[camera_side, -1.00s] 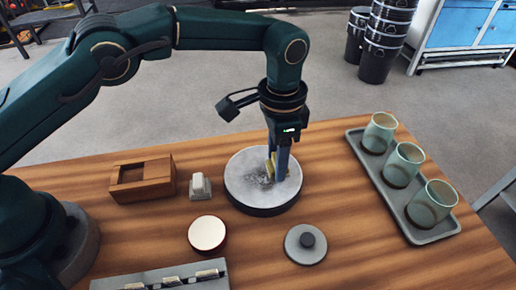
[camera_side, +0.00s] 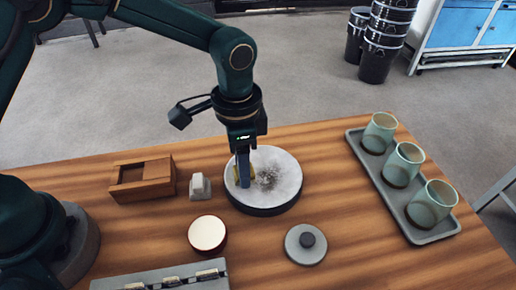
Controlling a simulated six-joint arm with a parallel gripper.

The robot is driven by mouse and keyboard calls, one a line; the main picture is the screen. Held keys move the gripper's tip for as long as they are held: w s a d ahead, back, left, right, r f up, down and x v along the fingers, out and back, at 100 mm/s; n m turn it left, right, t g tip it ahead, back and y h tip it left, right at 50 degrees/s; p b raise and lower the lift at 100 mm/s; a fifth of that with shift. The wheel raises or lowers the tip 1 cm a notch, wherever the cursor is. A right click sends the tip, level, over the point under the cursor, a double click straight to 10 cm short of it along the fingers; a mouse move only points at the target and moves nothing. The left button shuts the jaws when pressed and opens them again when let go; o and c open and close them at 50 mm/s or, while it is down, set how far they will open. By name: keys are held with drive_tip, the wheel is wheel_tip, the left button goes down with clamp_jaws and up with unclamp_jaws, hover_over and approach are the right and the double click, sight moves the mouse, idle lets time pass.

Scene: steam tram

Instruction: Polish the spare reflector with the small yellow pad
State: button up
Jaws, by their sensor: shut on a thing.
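The reflector (camera_side: 285,178) is a round, pale grey disc with a dark side, lying on the wooden table. A dark sooty smudge (camera_side: 267,179) marks the middle of its face. My gripper (camera_side: 243,183) points down over the left part of the disc. It is shut on the small yellow pad (camera_side: 237,173), of which only a thin edge shows beside the fingers. The pad is at the disc's face, left of the smudge; whether it presses on the face is hard to tell.
A wooden box (camera_side: 143,181) and a small grey-white block (camera_side: 200,186) stand left of the disc. A cream-topped round tin (camera_side: 207,233), a grey knobbed lid (camera_side: 306,244) and a slotted grey rack (camera_side: 165,279) lie in front. A tray (camera_side: 419,233) holds three glasses (camera_side: 403,164) at right.

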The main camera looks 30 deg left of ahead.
drive_tip(key=shift+s+a+f, duration=0.1)
drive_tip(key=shift+s+a, duration=0.2)
drive_tip(key=shift+r, duration=3.1)
drive_tip(key=shift+r, duration=1.5)
drive_tip(key=shift+f, duration=0.1)
drive_tip(key=shift+s+d+f, duration=0.15)
drive_tip(key=shift+d+f, duration=0.05)
drive_tip(key=shift+f, duration=0.9)
drive_tip(key=shift+s+d+f, duration=0.15)
drive_tip(key=shift+f, duration=0.95)
drive_tip(key=shift+s+d+f, duration=0.15)
drive_tip(key=shift+d+f, duration=0.05)
drive_tip(key=shift+f, duration=0.9)
drive_tip(key=shift+f, duration=1.1)
